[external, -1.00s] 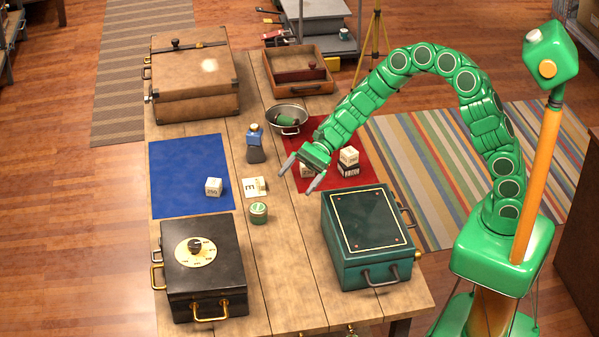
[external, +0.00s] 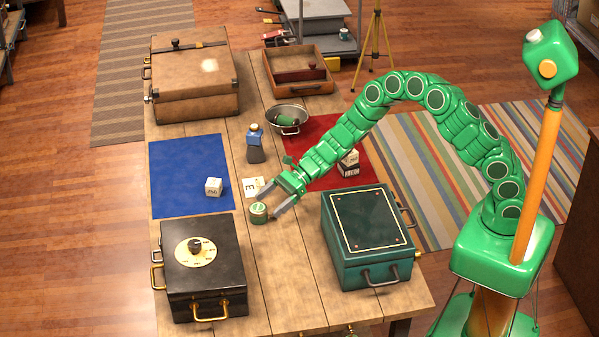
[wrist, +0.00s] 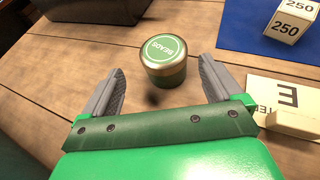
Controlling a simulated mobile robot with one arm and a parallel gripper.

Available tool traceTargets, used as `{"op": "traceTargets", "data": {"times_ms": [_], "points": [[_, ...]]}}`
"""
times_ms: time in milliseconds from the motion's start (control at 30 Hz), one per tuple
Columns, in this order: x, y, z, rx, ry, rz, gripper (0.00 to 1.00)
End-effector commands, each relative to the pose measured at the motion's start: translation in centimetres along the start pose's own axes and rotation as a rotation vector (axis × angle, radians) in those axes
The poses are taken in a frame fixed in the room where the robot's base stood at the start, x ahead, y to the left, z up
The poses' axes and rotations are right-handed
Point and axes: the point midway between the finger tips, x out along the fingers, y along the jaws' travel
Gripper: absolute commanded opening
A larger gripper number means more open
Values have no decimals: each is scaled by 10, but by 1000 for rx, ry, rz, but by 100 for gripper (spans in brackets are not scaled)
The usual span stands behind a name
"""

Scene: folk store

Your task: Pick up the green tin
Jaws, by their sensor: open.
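The green tin (external: 258,213) is a small round tin with a brass rim, upright on the wooden table between the black box and the green box. In the wrist view the tin (wrist: 165,60) shows a green lid lettered "BEADS", just beyond my fingertips and roughly between their lines. My gripper (external: 266,204) is open, its two grey fingers spread and angled down toward the tin. In the wrist view my gripper (wrist: 160,84) has empty space between the fingers, and they do not appear to touch the tin.
A cream lettered card (wrist: 285,95) lies close beside the right finger. A white "250" cube (external: 213,187) sits on the blue mat (external: 180,165). The black box (external: 203,270) and green box (external: 368,240) flank the tin. A blue-grey bottle (external: 255,145) stands behind.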

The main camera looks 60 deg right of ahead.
Motion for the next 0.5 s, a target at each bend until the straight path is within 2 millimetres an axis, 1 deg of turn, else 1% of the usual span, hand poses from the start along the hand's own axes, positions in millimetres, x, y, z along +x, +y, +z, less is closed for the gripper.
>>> {"op": "traceTargets", "data": {"times_ms": [167, 500], "points": [[10, -1, -1, 0, 0, 0, 93], [46, -6, -4, -2, 3, 1, 93]]}}
